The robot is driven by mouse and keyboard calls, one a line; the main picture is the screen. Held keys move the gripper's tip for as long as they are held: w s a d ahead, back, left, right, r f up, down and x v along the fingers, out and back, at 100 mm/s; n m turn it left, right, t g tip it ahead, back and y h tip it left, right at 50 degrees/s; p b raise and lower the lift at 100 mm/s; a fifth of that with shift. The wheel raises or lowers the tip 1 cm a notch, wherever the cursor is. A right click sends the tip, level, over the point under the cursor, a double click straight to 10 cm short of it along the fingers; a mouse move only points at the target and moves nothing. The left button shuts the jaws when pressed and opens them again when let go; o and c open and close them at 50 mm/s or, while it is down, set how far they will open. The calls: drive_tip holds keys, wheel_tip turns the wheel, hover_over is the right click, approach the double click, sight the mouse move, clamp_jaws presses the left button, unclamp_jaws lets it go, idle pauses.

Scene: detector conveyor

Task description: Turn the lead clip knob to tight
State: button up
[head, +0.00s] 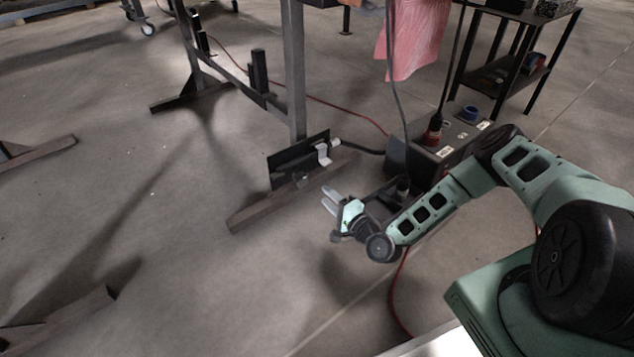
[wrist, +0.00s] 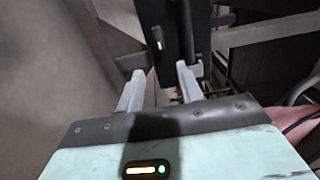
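A black upright plate (head: 290,165) stands at the foot of a steel post, with a light grey clip-like part (head: 323,154) on its right side. A dark cable runs from near that part toward a grey box. The plate also shows in the wrist view (wrist: 183,20), with a small dark peg with a pale end (wrist: 157,39) at its left. I cannot tell which small part is the lead clip knob or how it is turned. My gripper (head: 328,198) is in front of and below the plate, apart from it. In the wrist view its fingers (wrist: 159,72) are spread with nothing visible between them.
The steel post (head: 293,70) and its floor foot (head: 260,207) stand close to the plate. A grey box (head: 432,155) with connectors is behind my arm. A red cable (head: 392,290) lies on the floor. A pink cloth (head: 412,40) hangs above. Floor at left is mostly clear.

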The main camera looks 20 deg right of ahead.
drive_tip(key=p+v, duration=0.1)
drive_tip(key=v, duration=0.6)
drive_tip(key=shift+s, duration=0.2)
drive_tip(key=shift+w+r, duration=0.1)
drive_tip(key=shift+r, duration=0.05)
drive_tip(key=w+a+r+n+g+y+p, duration=0.35)
drive_tip(key=a+r+n+g, duration=0.25)
drive_tip(key=r+n+g, duration=0.3)
drive_tip(key=s+a+r+n+g+h+p, duration=0.2)
drive_tip(key=r+n, duration=0.2)
drive_tip(key=r, duration=0.2)
drive_tip(key=s+a+r+n+g+h+p, duration=0.2)
drive_tip(key=a+r+n, duration=0.1)
drive_tip(key=r, duration=0.3)
drive_tip(key=s+a+r+n+g+h+p, duration=0.2)
drive_tip(key=s+r+n+g+h+p, duration=0.3)
drive_tip(key=s+r, duration=2.05)
wheel_tip(320, 180, up, 37)
drive_tip(key=n+p, duration=0.1)
drive_tip(key=p, duration=3.6)
drive_tip(key=shift+r+t+p, duration=0.25)
drive_tip(key=shift+t+p, duration=0.05)
drive_tip(key=shift+t, duration=0.1)
